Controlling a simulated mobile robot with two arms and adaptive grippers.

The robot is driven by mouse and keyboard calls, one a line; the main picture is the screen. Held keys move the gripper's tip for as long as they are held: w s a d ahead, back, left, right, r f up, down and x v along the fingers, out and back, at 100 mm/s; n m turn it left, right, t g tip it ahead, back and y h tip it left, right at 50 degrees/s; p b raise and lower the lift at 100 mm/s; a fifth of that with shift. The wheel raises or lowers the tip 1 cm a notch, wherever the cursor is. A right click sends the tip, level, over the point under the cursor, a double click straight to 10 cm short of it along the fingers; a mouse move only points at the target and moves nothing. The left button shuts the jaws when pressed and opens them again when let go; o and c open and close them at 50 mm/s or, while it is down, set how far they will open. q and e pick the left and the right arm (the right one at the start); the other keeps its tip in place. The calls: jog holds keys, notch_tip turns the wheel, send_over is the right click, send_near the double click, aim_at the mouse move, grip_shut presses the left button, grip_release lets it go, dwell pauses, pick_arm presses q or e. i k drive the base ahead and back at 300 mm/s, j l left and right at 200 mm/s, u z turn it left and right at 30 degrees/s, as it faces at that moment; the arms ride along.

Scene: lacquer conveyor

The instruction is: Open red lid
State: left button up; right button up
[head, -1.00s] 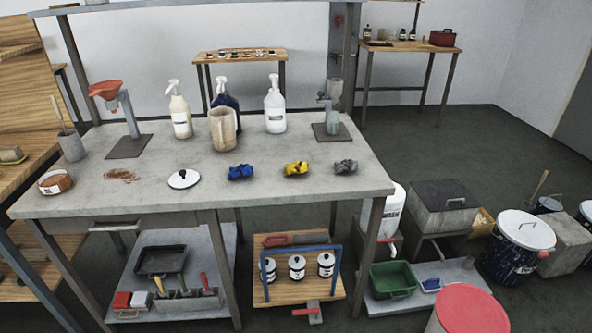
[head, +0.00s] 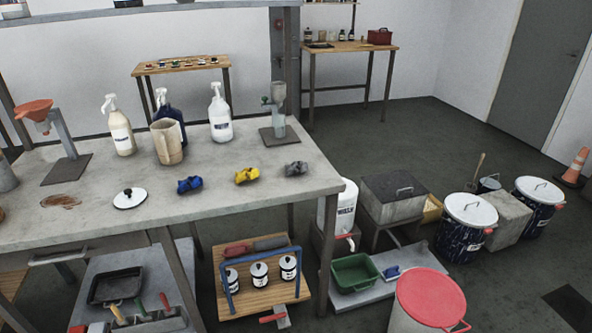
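A red round lid (head: 431,297) covers a bin at the lower right of the head view. The lid lies flat and closed on the bin, and a small red part sticks out at its right rim. The bin's body (head: 402,322) shows only in part below the lid and is cut off by the frame's bottom edge. Neither of my grippers is in view.
A grey worktable (head: 230,203) with bottles, a jug and cloths stands at the left. A low platform (head: 410,268) with a green tub (head: 355,273) is behind the red lid. White-lidded drums (head: 472,210) stand farther right.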

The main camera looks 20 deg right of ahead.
aim_at(428, 296)
jog(key=z, duration=1.9)
